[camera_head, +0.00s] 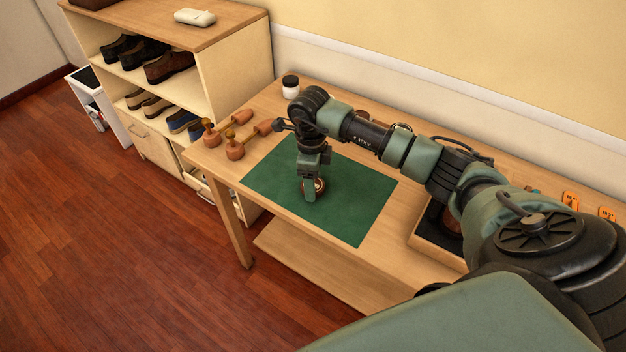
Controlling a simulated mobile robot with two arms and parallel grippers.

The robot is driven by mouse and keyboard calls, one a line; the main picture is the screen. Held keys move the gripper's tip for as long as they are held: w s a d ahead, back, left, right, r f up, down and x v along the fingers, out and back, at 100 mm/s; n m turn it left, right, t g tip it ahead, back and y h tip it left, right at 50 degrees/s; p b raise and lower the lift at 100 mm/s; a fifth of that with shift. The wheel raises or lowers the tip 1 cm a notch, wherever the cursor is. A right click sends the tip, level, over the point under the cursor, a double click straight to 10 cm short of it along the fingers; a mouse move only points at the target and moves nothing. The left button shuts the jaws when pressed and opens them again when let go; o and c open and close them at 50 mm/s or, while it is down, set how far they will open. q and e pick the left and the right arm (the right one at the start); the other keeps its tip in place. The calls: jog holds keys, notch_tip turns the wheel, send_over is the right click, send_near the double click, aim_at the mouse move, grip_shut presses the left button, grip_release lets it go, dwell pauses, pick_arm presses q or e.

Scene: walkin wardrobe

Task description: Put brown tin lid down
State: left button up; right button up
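A small round brown item (321,185), which looks like the brown tin lid or its tin, is at the green mat (350,208) on the wooden table. My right gripper (310,197) points down over the mat, right at this item. Its fingers hide part of the item, and I cannot tell whether they grip it or whether the item touches the mat. My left gripper is not in view.
Wooden shoe trees (236,150) lie at the table's left end, and a small dark-capped jar (290,88) stands at the back. A wooden tray (432,246), partly hidden by my arm, is right of the mat. Orange items (570,200) are farther right. A shoe shelf (235,75) stands left.

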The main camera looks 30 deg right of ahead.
jog(key=shift+f, duration=0.25)
jog(key=o, duration=1.2)
jog(key=shift+s, duration=0.1)
jog(key=shift+o, duration=0.6)
jog(key=shift+f, duration=0.1)
jog(key=shift+s+a, duration=0.1)
jog(key=shift+r, duration=0.55)
notch_tip(320, 180, up, 12)
jog(key=b, duration=0.2)
jog(key=shift+w+f, duration=0.15)
jog(key=shift+w, duration=0.15)
